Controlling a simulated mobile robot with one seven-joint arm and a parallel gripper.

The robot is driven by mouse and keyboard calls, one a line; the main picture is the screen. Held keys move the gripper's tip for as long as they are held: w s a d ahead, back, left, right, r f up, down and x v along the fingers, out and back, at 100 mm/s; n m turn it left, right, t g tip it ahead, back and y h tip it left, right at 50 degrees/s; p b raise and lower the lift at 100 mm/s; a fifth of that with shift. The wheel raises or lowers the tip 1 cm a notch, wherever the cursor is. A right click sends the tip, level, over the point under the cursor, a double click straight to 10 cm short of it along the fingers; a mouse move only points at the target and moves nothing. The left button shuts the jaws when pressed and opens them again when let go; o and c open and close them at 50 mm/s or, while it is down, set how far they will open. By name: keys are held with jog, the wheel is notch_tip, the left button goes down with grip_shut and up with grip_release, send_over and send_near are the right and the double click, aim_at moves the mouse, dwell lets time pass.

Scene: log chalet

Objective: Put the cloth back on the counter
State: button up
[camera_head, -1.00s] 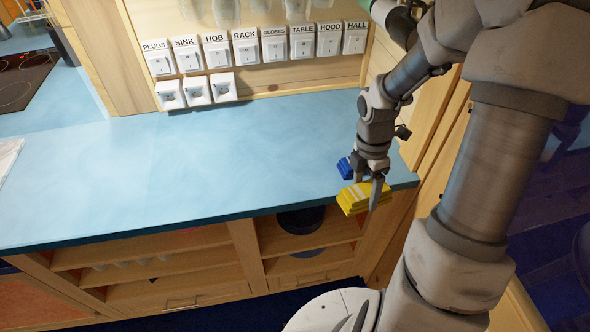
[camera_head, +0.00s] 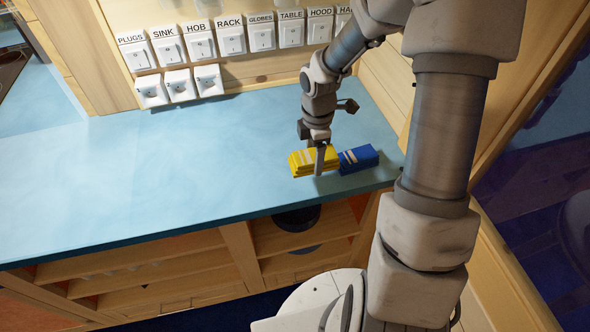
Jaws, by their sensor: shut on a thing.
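A folded yellow cloth (camera_head: 303,163) with pale stripes is in my gripper (camera_head: 320,163). My gripper points down over the right part of the blue counter (camera_head: 170,180), near its front edge. One finger shows in front of the yellow cloth; the other is hidden. I cannot tell whether the cloth touches the counter top. A folded blue cloth (camera_head: 359,158) with pale stripes lies on the counter just to the right of the yellow one. Its left end is close to my gripper, and I cannot tell whether the two cloths touch.
Labelled switches (camera_head: 231,40) and sockets (camera_head: 180,86) line the wall behind the counter. A wooden panel stands at the counter's right end. Open shelves (camera_head: 160,270) are below, with a dark round object (camera_head: 297,218) inside. The counter's left and middle are clear.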

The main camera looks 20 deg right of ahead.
aim_at(295, 151)
jog(key=a+f, duration=0.1)
jog(key=w+a+f, duration=0.1)
jog(key=w+a, duration=0.1)
jog(key=a, duration=0.1)
jog(key=shift+w+f, duration=0.25)
jog(key=shift+f, duration=2.2)
jog(key=o, duration=1.1)
jog(key=shift+f, duration=0.1)
jog(key=shift+o, duration=0.2)
notch_tip(295, 151, up, 12)
jog(key=shift+r, duration=0.15)
